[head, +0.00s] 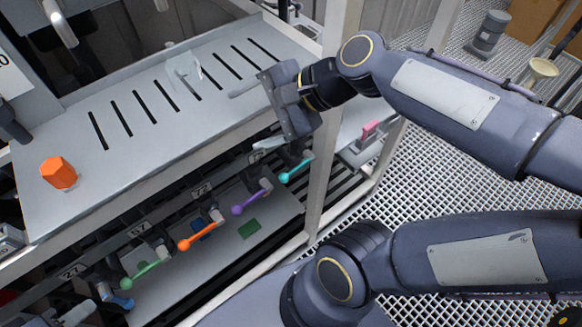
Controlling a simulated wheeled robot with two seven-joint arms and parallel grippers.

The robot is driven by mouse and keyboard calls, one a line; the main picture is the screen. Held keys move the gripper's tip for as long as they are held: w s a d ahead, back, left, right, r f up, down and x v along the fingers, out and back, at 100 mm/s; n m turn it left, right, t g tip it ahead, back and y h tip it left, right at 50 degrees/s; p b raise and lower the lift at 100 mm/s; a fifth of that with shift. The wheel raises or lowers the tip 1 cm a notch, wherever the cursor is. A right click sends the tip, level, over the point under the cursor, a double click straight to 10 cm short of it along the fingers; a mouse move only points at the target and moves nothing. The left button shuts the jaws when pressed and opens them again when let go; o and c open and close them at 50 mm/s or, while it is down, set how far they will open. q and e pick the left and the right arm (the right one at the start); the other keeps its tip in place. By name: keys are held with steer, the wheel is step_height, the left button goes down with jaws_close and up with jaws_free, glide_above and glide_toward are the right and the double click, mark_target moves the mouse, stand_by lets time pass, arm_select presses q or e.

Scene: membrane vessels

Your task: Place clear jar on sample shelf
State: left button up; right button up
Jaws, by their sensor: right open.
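A clear, see-through jar (183,73) is on the grey slotted shelf (75,136), toward its back and over the slots; its outline is faint. My right gripper (253,116) is to the right of the jar and apart from it, near the shelf's right end. Its two fingers are spread and point left, with nothing visible between them. Whether the slotted shelf is the sample shelf, I cannot tell. My left gripper is not in view.
An orange hexagonal piece (59,173) stands at the shelf's left end. Below the front edge are several coloured lever handles, including orange (201,231) and purple (251,197). A white upright post (322,150) stands close to my right gripper. Grated floor lies to the right.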

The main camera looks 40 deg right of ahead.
steer(key=s+d+f+n+g+h, duration=0.1)
steer(key=s+f+n+g+h, duration=0.1)
steer(key=s+f+n, duration=0.7)
steer(key=shift+s+n+h, duration=0.45)
steer(key=shift+n+h, duration=0.35)
steer(key=shift+n, duration=1.8)
